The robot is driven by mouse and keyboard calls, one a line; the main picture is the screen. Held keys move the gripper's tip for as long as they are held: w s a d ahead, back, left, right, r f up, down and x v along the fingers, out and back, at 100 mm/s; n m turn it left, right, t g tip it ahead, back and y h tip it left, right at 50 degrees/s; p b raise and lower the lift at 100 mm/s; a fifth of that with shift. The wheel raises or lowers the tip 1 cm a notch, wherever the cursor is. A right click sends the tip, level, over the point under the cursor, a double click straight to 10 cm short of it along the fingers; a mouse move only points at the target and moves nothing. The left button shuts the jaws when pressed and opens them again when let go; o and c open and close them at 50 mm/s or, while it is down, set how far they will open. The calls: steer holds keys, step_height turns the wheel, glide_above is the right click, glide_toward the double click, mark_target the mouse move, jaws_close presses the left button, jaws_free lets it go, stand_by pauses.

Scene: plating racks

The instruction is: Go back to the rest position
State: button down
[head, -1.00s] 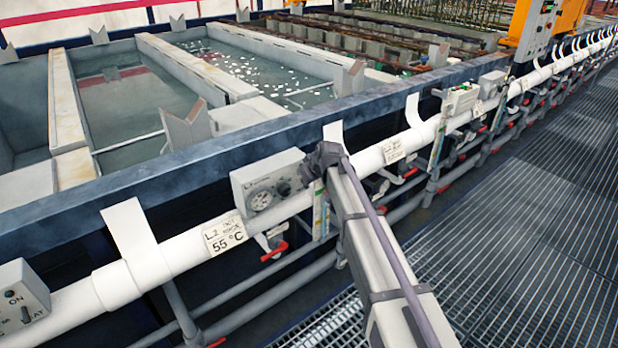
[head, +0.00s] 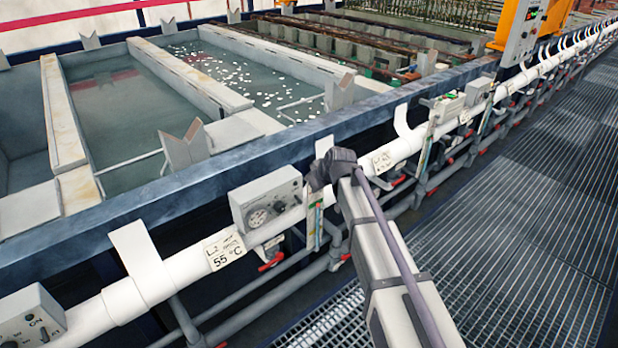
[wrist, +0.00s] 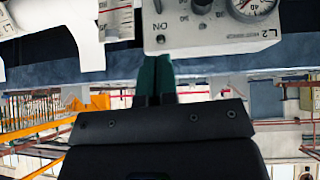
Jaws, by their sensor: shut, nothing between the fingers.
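My gripper (wrist: 153,72) shows in the wrist view as two green fingers side by side, shut with nothing between them. Past the fingertips is a grey control box (wrist: 205,25) with a gauge and a switch, upside down in this view. A gap between fingertips and box cannot be judged there. In the head view the same box (head: 266,203) sits on the white pipe, just left of my arm's dark end. The fingers cannot be made out in the head view.
The white pipe (head: 185,275) runs along the tank edge (head: 240,163), with label plates, red-handled valves and another control box (head: 30,318). Liquid-filled tanks lie beyond. An orange machine (head: 520,20) stands far right. The grating walkway (head: 520,210) is clear.

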steer(key=shift+s, duration=0.15)
stand_by(0.3)
steer(key=s+d+f+m+g+h, duration=0.1)
steer(key=s+d+m+g, duration=0.1)
steer(key=s+d, duration=0.3)
steer(key=s+d+f+m+g+h, duration=0.1)
steer(key=s+d, duration=0.5)
steer(key=s, duration=0.8)
steer(key=s+d+f+m+g+h, duration=0.1)
steer(key=s+d+m, duration=0.4)
steer(key=s, duration=0.5)
steer(key=shift+d+f+g+h, duration=0.15)
steer(key=shift+d+g+h, duration=0.5)
steer(key=shift+g, duration=0.35)
